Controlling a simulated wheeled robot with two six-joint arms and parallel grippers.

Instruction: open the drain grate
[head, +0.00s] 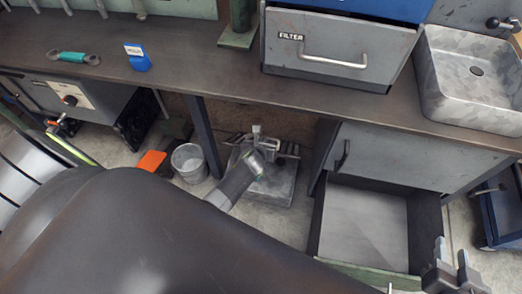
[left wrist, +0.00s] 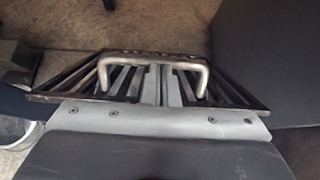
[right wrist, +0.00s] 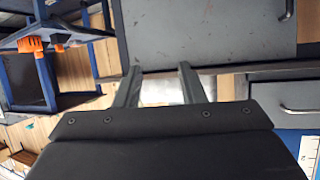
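The drain grate (left wrist: 125,82) shows in the left wrist view as dark slats in a frame, with a bent metal bar handle (left wrist: 155,57) across it. In the head view the grate (head: 289,151) is on the floor under the bench, partly hidden by my left gripper (head: 257,140). In the left wrist view the fingers of my left gripper (left wrist: 163,68) are close together at the middle of the handle and appear shut on it. I cannot tell how far the grate is tilted. My right gripper (head: 455,265) is open and empty at the lower right; its spread fingers (right wrist: 160,75) show in the right wrist view.
A metal bucket (head: 189,163) and an orange object (head: 151,161) stand left of the grate. An open drawer (head: 365,225) lies to the right. The workbench (head: 200,75) hangs over the grate, with a bench leg (head: 205,135) beside the bucket.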

